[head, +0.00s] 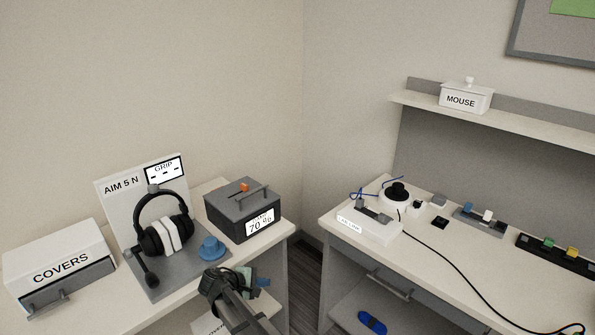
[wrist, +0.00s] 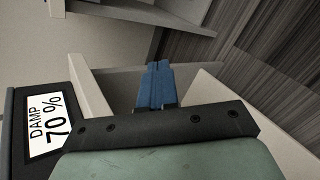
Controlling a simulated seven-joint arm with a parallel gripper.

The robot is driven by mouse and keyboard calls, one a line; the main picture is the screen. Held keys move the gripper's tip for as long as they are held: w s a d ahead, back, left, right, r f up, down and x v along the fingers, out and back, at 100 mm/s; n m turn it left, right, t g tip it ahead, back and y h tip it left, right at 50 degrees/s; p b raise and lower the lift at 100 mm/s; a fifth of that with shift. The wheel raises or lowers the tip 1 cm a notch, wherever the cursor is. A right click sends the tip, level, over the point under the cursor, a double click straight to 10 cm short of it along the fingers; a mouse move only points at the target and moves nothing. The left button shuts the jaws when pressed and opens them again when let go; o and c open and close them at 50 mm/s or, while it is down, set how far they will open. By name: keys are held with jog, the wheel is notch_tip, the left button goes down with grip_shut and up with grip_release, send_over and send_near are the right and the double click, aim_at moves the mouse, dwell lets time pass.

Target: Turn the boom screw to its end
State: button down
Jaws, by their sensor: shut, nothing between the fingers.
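The black headset (head: 160,225) with white pads hangs on a stand on the grey plate (head: 165,285) of the left desk. Its microphone boom (head: 146,264) points down at the left. I cannot make out a boom screw on it. A round blue knob-like piece (head: 211,248) sits at the plate's right side. My gripper (head: 263,283) is in front of the left desk, right of the plate and apart from the headset. In the wrist view its blue fingers (wrist: 155,84) are together and empty, over the desk's edge and floor.
A dark box (head: 242,208) reading 70 % stands behind my gripper; its display (wrist: 45,120) shows in the wrist view. A white COVERS drawer box (head: 60,265) is at left. A sign reads AIM 5 N (head: 118,187). The right desk (head: 450,262) holds cables and small devices.

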aim_at(128, 253)
jog(key=a+r+t, duration=0.1)
jog(key=a+r, duration=0.3)
jog(key=r, duration=0.1)
jog(key=w+a+r+n+t, duration=0.1)
jog(key=a+r, duration=0.4)
jog(key=a+r+n+t, duration=0.1)
jog(key=a+r+t, duration=0.1)
jog(key=a+r, duration=0.3)
jog(key=shift+w, duration=0.3)
jog(key=s+a+r+t, duration=0.2)
jog(key=a+r, duration=0.6)
jog(key=a, duration=0.3)
jog(key=s+a+f+m, duration=0.1)
jog(key=s+a+f, duration=0.1)
jog(key=a, duration=0.4)
jog(key=s+a+f+m+t, duration=0.1)
jog(key=s+a+f, duration=0.2)
jog(key=a, duration=0.4)
jog(key=s+a+f+m+t+h, duration=0.1)
jog(key=s+a+f+m, duration=0.1)
jog(key=a, duration=0.5)
jog(key=shift+s+f, duration=0.75)
jog(key=shift+s, duration=0.35)
jog(key=shift+s+a+f+m, duration=0.3)
jog(key=shift+a+f, duration=0.05)
jog(key=shift+f, duration=0.05)
jog(key=shift+w+d, duration=2.45)
